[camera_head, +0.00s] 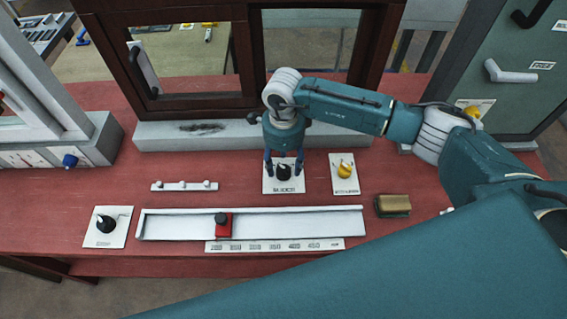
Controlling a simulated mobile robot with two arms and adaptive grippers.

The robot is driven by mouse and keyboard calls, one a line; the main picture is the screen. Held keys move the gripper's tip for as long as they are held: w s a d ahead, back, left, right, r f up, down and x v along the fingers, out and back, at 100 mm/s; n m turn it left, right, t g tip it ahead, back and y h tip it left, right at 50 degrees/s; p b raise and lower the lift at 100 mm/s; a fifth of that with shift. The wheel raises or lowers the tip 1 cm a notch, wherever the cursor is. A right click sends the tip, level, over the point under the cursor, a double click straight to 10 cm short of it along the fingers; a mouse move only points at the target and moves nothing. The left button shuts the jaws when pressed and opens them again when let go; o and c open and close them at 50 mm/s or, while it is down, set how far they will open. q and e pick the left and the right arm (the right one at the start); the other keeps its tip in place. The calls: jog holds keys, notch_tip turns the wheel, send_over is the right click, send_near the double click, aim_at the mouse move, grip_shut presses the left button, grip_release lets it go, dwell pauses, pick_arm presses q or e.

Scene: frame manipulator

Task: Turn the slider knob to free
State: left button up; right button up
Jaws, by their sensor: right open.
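A red slider block (224,230) with a black knob (221,218) on top sits on a long white rail (300,222), left of the rail's middle. Its lock marking cannot be read. My right gripper (284,169) points down over a white plate (270,187) behind the rail. Its fingers are open, one on each side of a black knob (284,173) on that plate. Whether they touch the knob cannot be told. The plate's lettering is too small to read. My left gripper is not in view.
A yellow knob (345,172) on a plate stands just right of the gripper. Another black knob (105,224) is at the front left. A brown block (393,205) lies right of the rail. A dark window frame (250,60) stands behind. The red tabletop (200,165) has free room.

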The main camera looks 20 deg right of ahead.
aim_at(283, 171)
jog(key=shift+a+f, duration=0.1)
jog(key=shift+f, duration=1.2)
jog(key=c, duration=1.1)
jog(key=shift+c, duration=0.3)
